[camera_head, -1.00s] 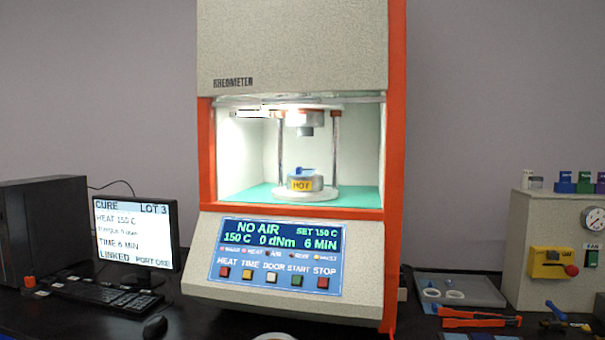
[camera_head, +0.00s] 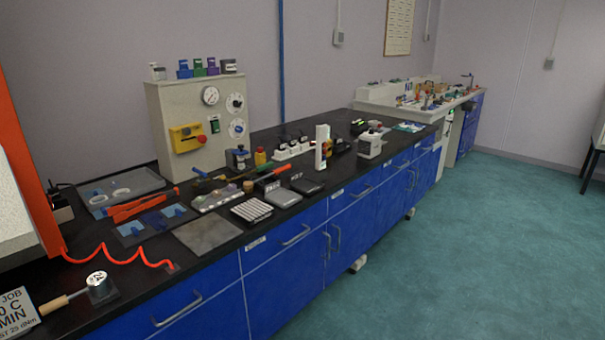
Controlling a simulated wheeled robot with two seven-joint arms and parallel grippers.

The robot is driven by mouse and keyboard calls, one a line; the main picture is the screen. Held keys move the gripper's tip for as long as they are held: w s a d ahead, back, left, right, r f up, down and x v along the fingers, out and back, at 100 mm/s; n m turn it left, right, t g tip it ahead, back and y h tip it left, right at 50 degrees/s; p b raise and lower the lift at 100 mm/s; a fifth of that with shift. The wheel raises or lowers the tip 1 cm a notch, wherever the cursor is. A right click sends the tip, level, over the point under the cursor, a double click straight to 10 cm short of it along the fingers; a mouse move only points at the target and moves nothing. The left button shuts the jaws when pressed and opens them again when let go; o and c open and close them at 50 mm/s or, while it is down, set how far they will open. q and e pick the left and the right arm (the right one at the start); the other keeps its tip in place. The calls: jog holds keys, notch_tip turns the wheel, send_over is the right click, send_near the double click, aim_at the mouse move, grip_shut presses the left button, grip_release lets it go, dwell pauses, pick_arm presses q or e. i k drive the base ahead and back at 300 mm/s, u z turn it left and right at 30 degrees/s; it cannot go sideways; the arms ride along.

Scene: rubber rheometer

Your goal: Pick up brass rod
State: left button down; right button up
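I cannot make out a brass rod for certain in the head view. Small mixed tools (camera_head: 222,176) lie farther back on the bench, too small to tell apart. Neither my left gripper nor my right gripper is in view.
The black bench (camera_head: 262,228) on blue cabinets runs to the back right. A beige panel with gauges (camera_head: 196,120) stands against the wall. A grey tray (camera_head: 121,190), orange-handled tools (camera_head: 143,206) and a red coiled cable (camera_head: 118,260) crowd the left. The green floor (camera_head: 440,250) is clear.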

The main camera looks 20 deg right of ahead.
aim_at(258, 169)
jog(key=u, duration=1.45)
jog(key=k, duration=0.15)
jog(key=z, duration=2.7)
jog(key=i, duration=0.9)
jog(key=u, duration=0.65)
jog(key=i, duration=0.45)
jog(key=z, duration=1.65)
jog(key=i, duration=1.65)
jog(key=u, duration=3.5)
